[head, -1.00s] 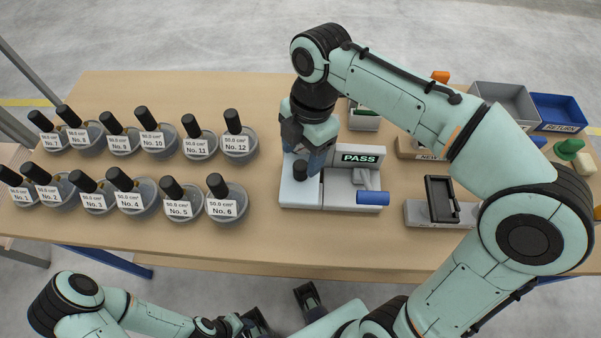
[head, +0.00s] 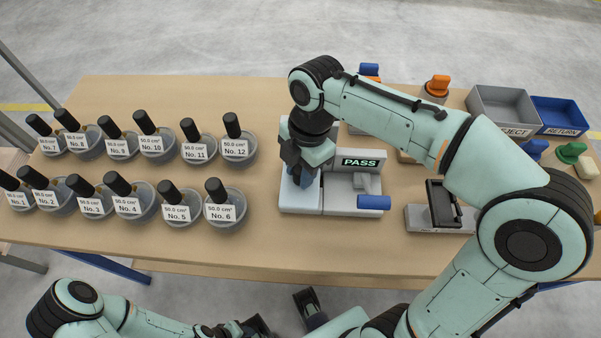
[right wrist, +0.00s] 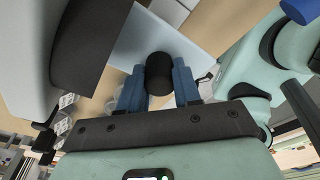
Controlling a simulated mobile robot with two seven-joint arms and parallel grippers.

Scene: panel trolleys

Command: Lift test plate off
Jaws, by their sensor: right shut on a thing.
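The tester (head: 345,197) stands near the table's middle, with a screen reading PASS (head: 360,163) and a pale left platform (head: 298,203). My right gripper (head: 302,180) is low over this platform and hides what lies under it in the head view. In the right wrist view, its blue fingers are shut on an upright black knob (right wrist: 160,73), with a pale flat surface (right wrist: 172,35) behind it. I take this knob as the test plate's handle; the rest of the plate cannot be made out. My left gripper (head: 258,325) is partly visible at the bottom edge; its opening is unclear.
Several labelled round weights with black handles stand in two rows on the left, No. 6 (head: 226,210) and No. 12 (head: 236,148) nearest the tester. A grey reject bin (head: 500,103) and blue return bin (head: 560,116) stand at the back right. A black device (head: 440,205) sits right of the tester.

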